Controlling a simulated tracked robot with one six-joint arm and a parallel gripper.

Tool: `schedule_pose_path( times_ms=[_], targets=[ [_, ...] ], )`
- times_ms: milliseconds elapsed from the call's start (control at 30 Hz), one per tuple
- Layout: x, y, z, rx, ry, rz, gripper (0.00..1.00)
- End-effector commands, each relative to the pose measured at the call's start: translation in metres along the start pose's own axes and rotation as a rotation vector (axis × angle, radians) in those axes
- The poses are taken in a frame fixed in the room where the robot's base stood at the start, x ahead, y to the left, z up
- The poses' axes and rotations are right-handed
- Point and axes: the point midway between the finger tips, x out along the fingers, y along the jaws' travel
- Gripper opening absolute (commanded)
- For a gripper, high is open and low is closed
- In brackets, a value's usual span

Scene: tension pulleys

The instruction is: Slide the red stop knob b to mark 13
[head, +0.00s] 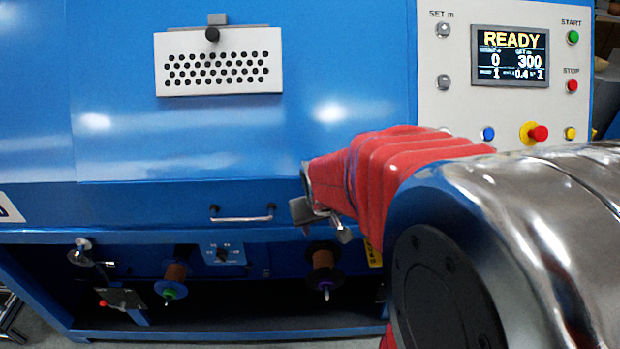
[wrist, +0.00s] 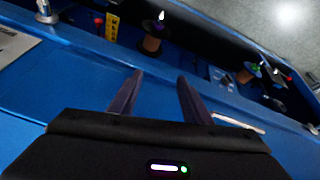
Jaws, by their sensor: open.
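A small red knob (head: 103,304) sits on a dark plate at the lower left of the machine in the head view. Small red spots also show in the wrist view, one near the top left (wrist: 98,21) and one at the right edge (wrist: 290,77). I cannot tell which of them is knob b, and no scale marks can be read. My gripper (head: 322,222) is open and empty in front of the blue machine, right of the bar handle. In the wrist view its two dark fingers (wrist: 160,76) are apart over blue panel, away from the red spots.
Two brown spools, left (head: 176,272) and right (head: 323,262), stand in the recess under the blue cover. A bar handle (head: 242,216) juts from the cover's lower edge. The display (head: 510,56) reads READY. My arm hides the area right of the right spool.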

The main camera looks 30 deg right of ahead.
Motion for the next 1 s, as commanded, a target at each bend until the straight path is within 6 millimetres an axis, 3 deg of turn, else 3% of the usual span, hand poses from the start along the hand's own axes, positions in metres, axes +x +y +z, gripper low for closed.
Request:
schedule_pose_path(
  times_ms=[267,467,767,1000],
  targets=[
    [0.07,0.054,0.005,0.069,-0.042,0.044,0.44],
    [0.119,0.09,0.019,0.116,-0.068,0.064,0.44],
    [0.19,0.141,0.056,0.188,-0.099,0.079,0.44],
    [0.244,0.175,0.096,0.246,-0.111,0.081,0.44]
  ],
)
